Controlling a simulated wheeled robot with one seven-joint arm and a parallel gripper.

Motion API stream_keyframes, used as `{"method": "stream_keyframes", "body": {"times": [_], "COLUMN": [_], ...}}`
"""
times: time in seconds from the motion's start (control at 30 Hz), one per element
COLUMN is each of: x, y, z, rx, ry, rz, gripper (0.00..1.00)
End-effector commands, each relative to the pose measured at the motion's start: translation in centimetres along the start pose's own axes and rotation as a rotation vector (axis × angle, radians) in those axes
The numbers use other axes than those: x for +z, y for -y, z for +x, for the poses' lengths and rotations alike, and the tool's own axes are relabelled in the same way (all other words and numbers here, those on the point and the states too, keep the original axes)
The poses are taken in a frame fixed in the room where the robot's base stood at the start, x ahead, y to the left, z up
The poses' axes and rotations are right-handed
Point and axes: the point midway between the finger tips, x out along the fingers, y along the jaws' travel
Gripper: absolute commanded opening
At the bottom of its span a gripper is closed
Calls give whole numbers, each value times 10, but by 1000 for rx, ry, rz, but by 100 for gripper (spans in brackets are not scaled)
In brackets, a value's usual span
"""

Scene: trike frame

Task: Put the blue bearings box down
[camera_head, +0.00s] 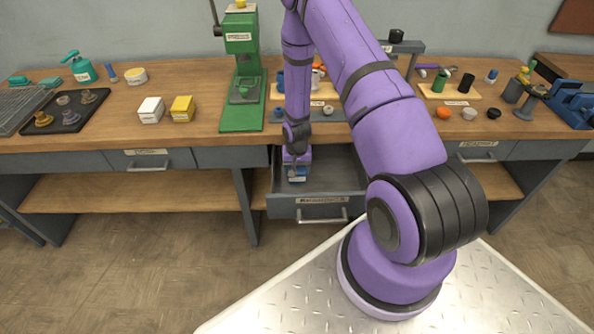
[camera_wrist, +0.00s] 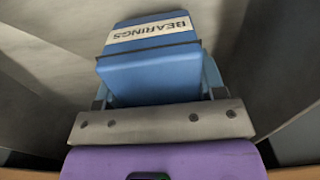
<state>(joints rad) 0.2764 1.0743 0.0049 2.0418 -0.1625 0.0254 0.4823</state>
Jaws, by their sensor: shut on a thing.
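The blue bearings box (camera_wrist: 152,80) is between the fingers of my gripper (camera_wrist: 158,92) in the wrist view. Its white label reads BEARINGS and appears upside down there. In the head view the blue box (camera_head: 297,178) shows small below my gripper (camera_head: 297,170), inside the open drawer (camera_head: 335,172) under the workbench. My gripper is shut on the box and points down. I cannot tell whether the box touches the drawer floor.
The drawer's labelled front (camera_head: 318,208) stands out from the bench, and its right part looks empty. On the benchtop are a green press (camera_head: 241,75), a white box (camera_head: 151,109), a yellow box (camera_head: 183,108) and a dark tray (camera_head: 67,110) with several parts.

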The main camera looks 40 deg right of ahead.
Motion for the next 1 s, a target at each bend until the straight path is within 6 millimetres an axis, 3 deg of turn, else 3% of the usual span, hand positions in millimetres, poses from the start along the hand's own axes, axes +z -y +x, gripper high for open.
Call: {"method": "stream_keyframes", "body": {"times": [0.1,0.47,0.5,0.57,1.0], "x": [0,0,0,0,-1], "y": [0,0,0,0,0], "z": [9,12,12,12,2], "rx": [0,0,0,0,-1], "ry": [1,1,1,1,-2], "rz": [0,0,0,0,0], "gripper": [29,29,73,87,89]}}
